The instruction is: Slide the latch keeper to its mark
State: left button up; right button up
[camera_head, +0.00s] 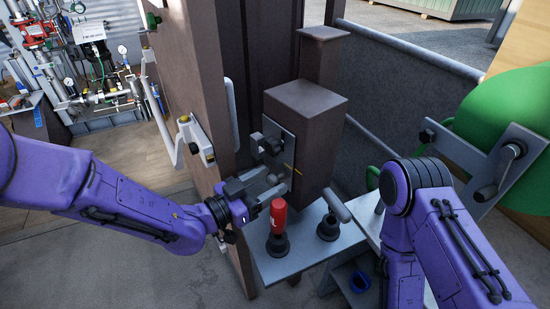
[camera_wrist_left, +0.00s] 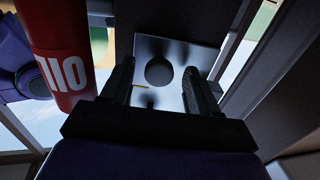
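The latch keeper (camera_head: 271,146) looks like a dark block on a grey metal plate (camera_head: 286,142), fixed to the brown box's face. A short yellow mark (camera_head: 289,167) is on the plate, low and to the right of the block. In the left wrist view a dark round end (camera_wrist_left: 159,71) shows on the plate, with the yellow mark (camera_wrist_left: 140,86) at its lower left. My left gripper (camera_head: 275,185) is open just in front of and below the block. Its two fingers (camera_wrist_left: 160,88) are apart with nothing clearly between them. My right gripper is out of view.
A red cylinder (camera_head: 278,217) stands on the grey shelf (camera_head: 270,268) close beside my left gripper; it also shows in the left wrist view (camera_wrist_left: 62,50). A dark knob (camera_head: 328,228) and grey bar (camera_head: 336,205) are to the right. The brown door panel (camera_head: 195,70) stands left.

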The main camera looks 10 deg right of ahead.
pick_arm(q)
jog(key=v, duration=0.7)
dwell(0.4)
